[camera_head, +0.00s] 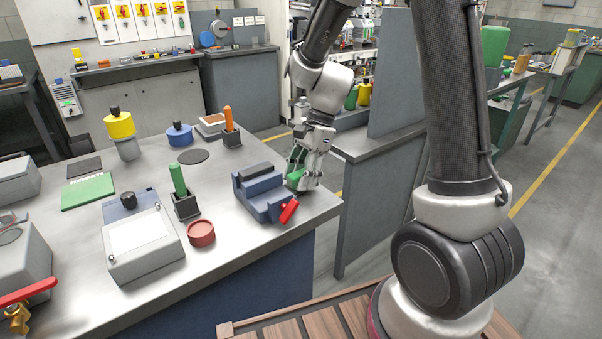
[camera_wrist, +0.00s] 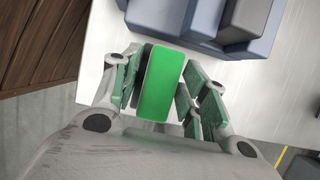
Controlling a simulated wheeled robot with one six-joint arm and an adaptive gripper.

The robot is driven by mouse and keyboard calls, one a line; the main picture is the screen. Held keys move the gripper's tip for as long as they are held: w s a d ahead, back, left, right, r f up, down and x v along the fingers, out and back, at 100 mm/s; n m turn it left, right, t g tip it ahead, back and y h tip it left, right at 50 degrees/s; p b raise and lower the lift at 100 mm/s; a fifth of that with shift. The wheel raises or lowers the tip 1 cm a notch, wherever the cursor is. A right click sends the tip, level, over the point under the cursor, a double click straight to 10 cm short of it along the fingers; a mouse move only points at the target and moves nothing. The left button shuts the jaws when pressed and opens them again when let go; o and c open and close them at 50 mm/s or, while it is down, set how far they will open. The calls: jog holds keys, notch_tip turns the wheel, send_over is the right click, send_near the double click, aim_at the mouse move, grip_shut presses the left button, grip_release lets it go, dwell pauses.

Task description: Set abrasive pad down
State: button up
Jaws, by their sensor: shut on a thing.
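The abrasive pad, a bright green block (camera_wrist: 161,84) with a dark layer along one side, sits between the two fingers of my gripper (camera_wrist: 162,92) in the wrist view. My gripper is shut on it. In the head view my gripper (camera_head: 304,182) is low at the right end of the metal worktop (camera_head: 240,235), just right of the blue vise. The green pad (camera_head: 295,177) shows partly between the fingers there. I cannot tell whether the pad touches the worktop.
The blue vise (camera_head: 262,190) with a red handle (camera_head: 289,210) stands close left of my gripper. The worktop's right edge is close by. A red round tin (camera_head: 201,233), a green-handled tool in a black holder (camera_head: 186,206) and a grey box (camera_head: 142,245) stand further left.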

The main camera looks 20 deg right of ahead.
jog(key=shift+f, duration=0.3)
jog(key=shift+f, duration=0.25)
jog(key=o, duration=1.1)
jog(key=shift+c, duration=0.2)
jog(key=v, duration=1.2)
grip_shut()
